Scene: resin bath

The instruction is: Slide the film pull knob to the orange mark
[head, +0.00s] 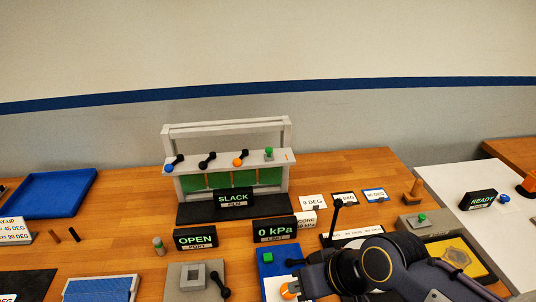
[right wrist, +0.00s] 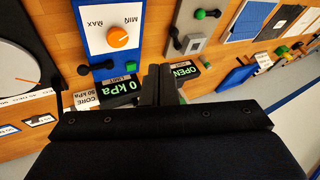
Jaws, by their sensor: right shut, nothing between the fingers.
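The film station (head: 228,213) stands at the back middle of the bench, a grey frame with green film panels and a sign reading SLACK FILM. My right gripper (head: 312,281) is low in front of the station, apart from the knob. In the right wrist view its fingers (right wrist: 161,84) are shut and empty. My left gripper is out of view.
Near my right gripper is a blue panel (right wrist: 92,43) with an orange dial (right wrist: 118,37). The OPEN sign (head: 195,239) and 0 kPa sign (head: 274,230) stand between gripper and station. Blue, black and orange-ended levers line the station's rail. A blue tray (head: 55,193) lies left.

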